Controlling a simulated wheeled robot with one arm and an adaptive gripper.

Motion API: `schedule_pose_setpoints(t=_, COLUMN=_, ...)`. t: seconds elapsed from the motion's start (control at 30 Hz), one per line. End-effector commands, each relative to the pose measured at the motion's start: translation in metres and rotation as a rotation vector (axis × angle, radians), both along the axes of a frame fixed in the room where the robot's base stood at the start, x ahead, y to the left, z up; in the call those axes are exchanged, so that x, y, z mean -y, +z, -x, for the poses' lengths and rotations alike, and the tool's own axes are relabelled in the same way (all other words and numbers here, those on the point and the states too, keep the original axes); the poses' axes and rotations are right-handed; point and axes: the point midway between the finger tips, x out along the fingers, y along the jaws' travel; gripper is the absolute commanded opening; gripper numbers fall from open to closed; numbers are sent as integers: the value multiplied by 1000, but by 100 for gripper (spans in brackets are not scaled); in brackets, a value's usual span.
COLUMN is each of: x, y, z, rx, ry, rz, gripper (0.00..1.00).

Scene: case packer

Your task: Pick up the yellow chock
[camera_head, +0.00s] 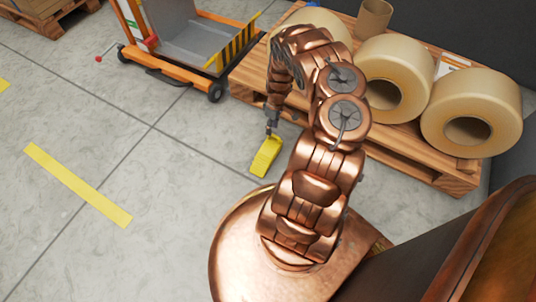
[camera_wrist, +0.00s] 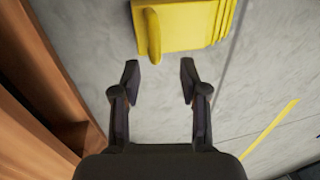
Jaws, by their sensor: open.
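The yellow chock (camera_head: 266,156) lies on the grey floor beside the wooden pallet, just below my gripper (camera_head: 271,127) in the head view. In the wrist view the chock (camera_wrist: 195,25) is at the top, with a rounded upright part toward me and a ridged end at the right. My gripper (camera_wrist: 157,82) is open and empty. Its two fingertips point toward the chock, and the rounded part sits between and just beyond them. I cannot tell from the wrist view how high the fingers are above the floor.
A wooden pallet (camera_head: 425,172) with large tan rolls (camera_head: 478,112) stands right of the chock; its edge (camera_wrist: 45,95) runs along the left in the wrist view. An orange cart (camera_head: 190,50) stands behind. The floor at left is clear, with a yellow stripe (camera_head: 78,185).

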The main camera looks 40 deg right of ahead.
Motion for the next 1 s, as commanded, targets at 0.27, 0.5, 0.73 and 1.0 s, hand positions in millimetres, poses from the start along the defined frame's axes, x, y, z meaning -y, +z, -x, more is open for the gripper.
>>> schedule_pose_setpoints(t=0.27, x=0, y=-23, z=4, rx=-1, ry=-2, rz=-1, gripper=44)
schedule_pose_setpoints(t=0.5, x=-3, y=-51, z=8, rx=-3, ry=-1, rz=-1, gripper=44)
schedule_pose_setpoints(t=0.73, x=-3, y=-52, z=8, rx=-2, ry=-1, rz=1, gripper=44)
schedule_pose_setpoints(t=1.0, x=-3, y=-52, z=8, rx=-1, ry=-1, rz=0, gripper=22)
